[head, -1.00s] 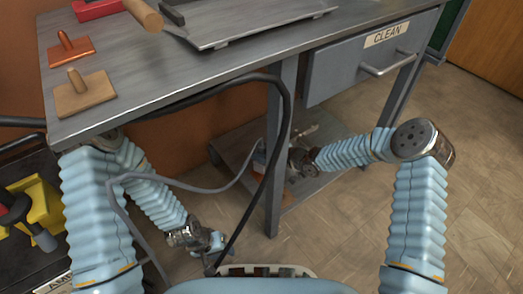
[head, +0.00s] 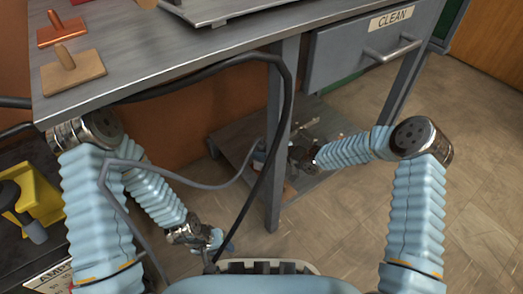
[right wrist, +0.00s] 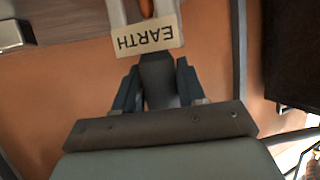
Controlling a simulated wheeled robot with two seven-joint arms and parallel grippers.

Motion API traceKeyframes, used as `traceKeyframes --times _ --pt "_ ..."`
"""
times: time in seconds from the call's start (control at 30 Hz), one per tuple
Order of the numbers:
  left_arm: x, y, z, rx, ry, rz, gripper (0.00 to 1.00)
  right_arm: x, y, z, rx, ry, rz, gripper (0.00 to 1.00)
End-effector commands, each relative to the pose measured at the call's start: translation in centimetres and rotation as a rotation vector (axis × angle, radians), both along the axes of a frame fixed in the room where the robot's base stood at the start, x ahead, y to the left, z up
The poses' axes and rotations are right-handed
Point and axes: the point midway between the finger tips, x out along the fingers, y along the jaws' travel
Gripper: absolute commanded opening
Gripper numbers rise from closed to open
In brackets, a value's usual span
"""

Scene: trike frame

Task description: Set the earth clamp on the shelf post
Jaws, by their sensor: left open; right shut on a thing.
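The earth clamp shows in the right wrist view as a dark grip between my right fingers, with a pale EARTH label (right wrist: 147,38) and light prongs beyond it. My right gripper (right wrist: 160,88) is shut on the clamp's grip. In the head view my right gripper (head: 304,152) is below the bench, over the low shelf (head: 235,140), right of the grey front post (head: 279,130). The clamp's details are too small to tell there. My left gripper (head: 219,241) is open, low and left of the post.
The bench top (head: 200,55) and the CLEAN drawer (head: 370,45) overhang the shelf. A black cable (head: 272,150) hangs in front of the post, and a grey cable (head: 190,187) loops over my left arm. Open floor (head: 345,235) lies to the right.

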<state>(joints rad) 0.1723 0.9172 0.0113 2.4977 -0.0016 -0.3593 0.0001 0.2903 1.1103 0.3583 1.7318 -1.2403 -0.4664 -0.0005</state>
Motion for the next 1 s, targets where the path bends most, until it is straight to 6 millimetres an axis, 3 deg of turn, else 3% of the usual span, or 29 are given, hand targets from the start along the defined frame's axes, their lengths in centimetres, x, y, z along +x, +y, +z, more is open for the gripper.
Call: traceKeyframes --times 0.27,0.3,0.5,0.83,1.0 --pt "0.0 0.0 0.0 0.000 0.000 0.000 0.43 0.0 0.0 -0.4 0.002 -0.001 0.000 0.10" --pt "0.0 0.0 0.0 0.000 0.000 0.000 0.43 0.0 0.0 -0.4 0.001 -0.002 0.000 0.42" --pt "0.0 0.0 0.0 0.000 0.000 0.000 0.43 0.0 0.0 -0.4 0.001 -0.001 0.000 0.70" --pt "0.0 0.0 0.1 0.000 0.000 0.000 0.43 -0.2 -0.4 -0.3 -0.001 0.000 -0.001 0.70" --pt "0.0 0.0 1.0 0.000 0.002 -0.001 0.43 -1.5 -2.5 1.0 -0.002 0.000 -0.002 0.70"
